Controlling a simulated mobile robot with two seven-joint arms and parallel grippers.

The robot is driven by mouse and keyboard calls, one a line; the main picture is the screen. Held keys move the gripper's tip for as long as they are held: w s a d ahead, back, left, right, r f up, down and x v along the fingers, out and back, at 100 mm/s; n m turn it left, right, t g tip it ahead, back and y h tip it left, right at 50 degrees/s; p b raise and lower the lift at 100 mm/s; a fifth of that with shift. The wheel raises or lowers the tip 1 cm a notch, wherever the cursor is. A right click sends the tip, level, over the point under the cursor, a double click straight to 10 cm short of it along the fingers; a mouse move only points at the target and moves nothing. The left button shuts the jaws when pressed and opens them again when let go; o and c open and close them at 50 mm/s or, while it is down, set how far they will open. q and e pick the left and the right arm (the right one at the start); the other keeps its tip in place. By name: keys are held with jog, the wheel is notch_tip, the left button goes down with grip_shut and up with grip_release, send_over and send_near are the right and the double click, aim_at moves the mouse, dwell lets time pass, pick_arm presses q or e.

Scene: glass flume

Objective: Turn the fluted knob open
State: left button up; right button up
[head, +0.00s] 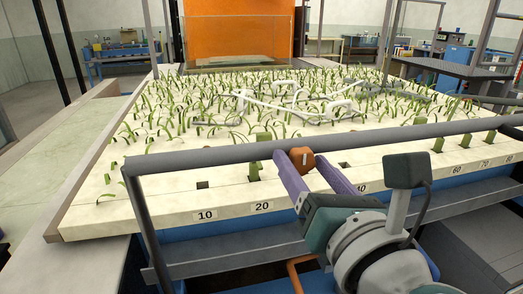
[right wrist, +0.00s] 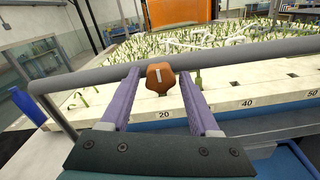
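The fluted knob (head: 302,158) is small and orange-brown, at the grey rail by the front edge of the planted bed. In the right wrist view the knob (right wrist: 160,78) shows a pale upright mark on its face. My right gripper (head: 301,162) has two purple fingers, spread apart. In the right wrist view the gripper (right wrist: 159,74) has its fingertips on either side of the knob, with a gap showing on both sides. How far the tips reach past the knob is hard to tell. My left gripper is not in view.
The grey rail (head: 220,153) runs across in front of the pale bed (head: 160,215), which has green plants, square holes and numbers along its front. An orange panel (head: 238,38) stands behind. A blue object (right wrist: 28,106) is at the left in the right wrist view.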

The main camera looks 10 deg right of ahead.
grip_shut()
